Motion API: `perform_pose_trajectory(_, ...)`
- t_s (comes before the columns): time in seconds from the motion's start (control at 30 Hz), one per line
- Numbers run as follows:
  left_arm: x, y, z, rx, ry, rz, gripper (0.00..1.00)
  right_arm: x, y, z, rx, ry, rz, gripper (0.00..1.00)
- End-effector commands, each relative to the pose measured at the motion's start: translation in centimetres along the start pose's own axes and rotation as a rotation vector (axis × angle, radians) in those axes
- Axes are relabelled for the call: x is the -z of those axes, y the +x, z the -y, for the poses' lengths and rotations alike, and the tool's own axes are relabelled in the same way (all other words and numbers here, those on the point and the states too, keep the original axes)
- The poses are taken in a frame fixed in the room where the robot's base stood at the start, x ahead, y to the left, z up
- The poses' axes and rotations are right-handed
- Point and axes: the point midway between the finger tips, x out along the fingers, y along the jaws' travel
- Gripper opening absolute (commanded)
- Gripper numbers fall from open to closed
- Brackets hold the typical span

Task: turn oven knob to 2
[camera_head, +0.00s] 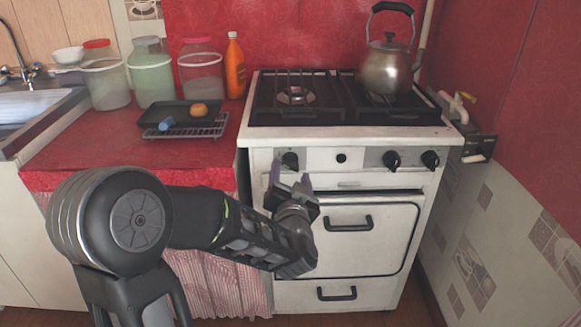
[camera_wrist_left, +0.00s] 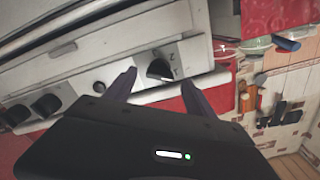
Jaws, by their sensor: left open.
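The white stove (camera_head: 259,142) has a front panel with a black knob at its left end (camera_head: 290,161), and two more black knobs (camera_head: 392,160) (camera_head: 430,160) at its right. My left gripper (camera_head: 290,178) is open, just below and in front of the left-end knob. In the left wrist view this knob (camera_wrist_left: 159,70) shows between the spread fingertips (camera_wrist_left: 159,80), beyond them, with small marks beside it on the panel. I cannot tell whether a finger touches it. The marks are too small to read surely. My right gripper is out of view.
A metal kettle (camera_head: 387,70) stands on the right of the hob. The oven door handle (camera_head: 348,223) sticks out below the panel. The red counter (camera_head: 90,158) at left holds jars, an orange bottle (camera_head: 235,66) and a dark tray (camera_head: 180,110). A pipe with a yellow valve (camera_head: 460,104) is at right.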

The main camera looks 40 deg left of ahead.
Motion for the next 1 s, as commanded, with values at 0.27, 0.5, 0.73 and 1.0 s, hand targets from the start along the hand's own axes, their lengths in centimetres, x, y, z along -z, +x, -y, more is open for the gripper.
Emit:
perform_pose_trajectory(0.27, 0.0, 2.0, 0.0, 0.000, 0.001, -0.001, 0.64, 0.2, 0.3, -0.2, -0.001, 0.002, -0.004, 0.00)
perform_pose_trajectory(0.5, 0.0, 2.0, 0.0, 0.000, 0.000, -0.001, 0.61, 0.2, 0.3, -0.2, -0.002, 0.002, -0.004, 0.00)
perform_pose_trajectory(0.73, 0.0, 2.0, 0.0, -0.001, 0.000, -0.001, 0.42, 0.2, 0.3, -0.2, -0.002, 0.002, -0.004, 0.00)
perform_pose_trajectory(1.0, 0.0, 2.0, 0.0, -0.001, 0.000, -0.001, 0.20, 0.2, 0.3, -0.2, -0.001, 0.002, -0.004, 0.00)
